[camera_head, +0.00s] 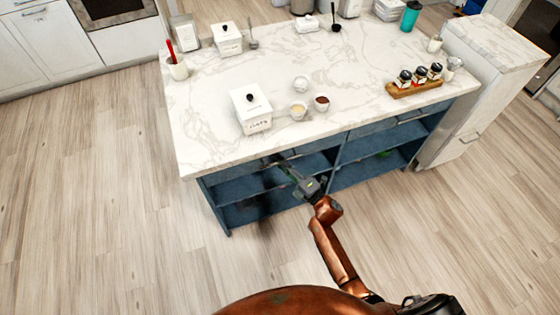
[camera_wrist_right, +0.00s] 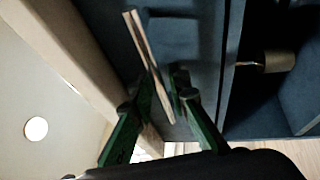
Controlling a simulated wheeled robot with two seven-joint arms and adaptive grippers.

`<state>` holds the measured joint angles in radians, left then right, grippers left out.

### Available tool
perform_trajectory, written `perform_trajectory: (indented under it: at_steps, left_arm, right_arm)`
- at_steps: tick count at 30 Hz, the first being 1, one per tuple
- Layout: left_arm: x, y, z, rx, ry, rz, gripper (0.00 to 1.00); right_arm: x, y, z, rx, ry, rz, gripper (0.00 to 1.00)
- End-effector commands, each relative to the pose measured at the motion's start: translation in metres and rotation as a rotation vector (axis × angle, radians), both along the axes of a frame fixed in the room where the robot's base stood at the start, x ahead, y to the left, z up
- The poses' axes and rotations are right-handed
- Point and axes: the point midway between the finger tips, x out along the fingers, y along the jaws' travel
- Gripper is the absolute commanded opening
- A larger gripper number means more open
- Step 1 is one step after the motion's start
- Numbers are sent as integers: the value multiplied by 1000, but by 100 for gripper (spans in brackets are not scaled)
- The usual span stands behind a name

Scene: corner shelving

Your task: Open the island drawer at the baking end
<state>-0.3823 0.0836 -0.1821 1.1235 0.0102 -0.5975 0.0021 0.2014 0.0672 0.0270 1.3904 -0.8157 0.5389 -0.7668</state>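The island (camera_head: 205,140) has a white marble top and a blue body. A blue drawer front (camera_head: 318,146) lies just under the top's near edge, above open shelves, and looks shut. My right gripper (camera_head: 276,160) is at this front, partly under the counter's overhang. In the right wrist view, a slim bar handle (camera_wrist_right: 140,40) on the blue front (camera_wrist_right: 185,45) runs between the two green fingers of my right gripper (camera_wrist_right: 163,80). The fingertips stand apart, with the bar between them; firm contact is not clear. My left gripper is out of view.
A lidded white canister (camera_head: 249,108), a bowl (camera_head: 298,112) and a dark-filled bowl (camera_head: 321,103) stand on the top above. A wooden tray (camera_head: 415,88) with jars is at the right. A second drawer front (camera_head: 375,129) is to the right. The wooden floor (camera_head: 110,200) is clear.

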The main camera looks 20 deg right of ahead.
Motion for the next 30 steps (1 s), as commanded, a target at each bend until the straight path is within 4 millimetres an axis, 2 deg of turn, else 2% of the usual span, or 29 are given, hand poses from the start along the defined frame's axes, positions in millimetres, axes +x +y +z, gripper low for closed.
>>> perform_trajectory:
  at_steps: [4, 12, 30]
  left_arm:
    - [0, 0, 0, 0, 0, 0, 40]
    - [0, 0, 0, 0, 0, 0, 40]
    - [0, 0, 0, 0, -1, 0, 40]
  right_arm:
    - [0, 0, 0, 1, 0, 0, 16]
    - [0, 0, 0, 1, 0, 0, 0]
    - [-1, 1, 0, 1, 2, 1, 0]
